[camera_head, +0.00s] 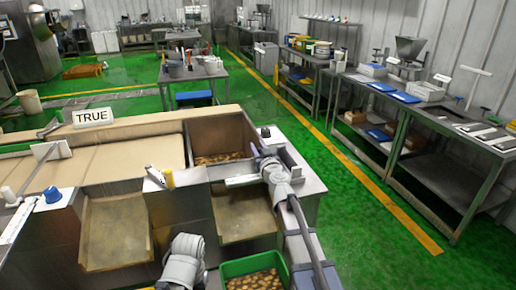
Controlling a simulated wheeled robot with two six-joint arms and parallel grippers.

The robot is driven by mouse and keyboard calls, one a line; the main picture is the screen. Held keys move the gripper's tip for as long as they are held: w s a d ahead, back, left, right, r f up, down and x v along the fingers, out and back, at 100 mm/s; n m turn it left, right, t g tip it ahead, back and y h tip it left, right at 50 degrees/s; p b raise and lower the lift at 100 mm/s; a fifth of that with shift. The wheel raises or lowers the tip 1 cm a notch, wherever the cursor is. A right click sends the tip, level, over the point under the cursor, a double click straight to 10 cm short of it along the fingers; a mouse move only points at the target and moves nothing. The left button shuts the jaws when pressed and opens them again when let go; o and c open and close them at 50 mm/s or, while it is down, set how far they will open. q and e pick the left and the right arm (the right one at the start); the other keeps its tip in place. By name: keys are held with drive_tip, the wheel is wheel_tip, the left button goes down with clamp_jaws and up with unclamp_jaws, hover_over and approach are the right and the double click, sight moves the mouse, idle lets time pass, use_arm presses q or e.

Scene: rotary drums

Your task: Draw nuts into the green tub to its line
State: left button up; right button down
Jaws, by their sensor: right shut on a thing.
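The green tub (224,269) stands at the bottom centre, below a steel chute (244,213), with brown nuts (256,281) in it. Its lower part is cut off by the frame, and I cannot make out its line. More nuts (220,158) lie in the open steel bin (219,133) above the chute. My right gripper (258,150) is at the bin's front right corner, shut on what looks like a handle; its fingers partly hide it. A pale flat bar (243,181) lies along the bin's front edge beside it. A grey arm part of mine shows at the bottom; no left fingertips show.
A wide beige-topped machine (120,150) with a second chute (115,231) fills the left. A blue knob (52,195) is at the left. Benches (455,125) line the right wall. Green floor (365,215) is clear between.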

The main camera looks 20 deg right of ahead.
idle(0.6)
drive_tip(key=a, duration=0.4)
drive_tip(key=shift+s, duration=0.1)
drive_tip(key=c, duration=0.6)
unclamp_jaws()
drive_tip(key=shift+s+d, duration=0.15)
drive_tip(key=shift+s, duration=3.75)
idle(2.0)
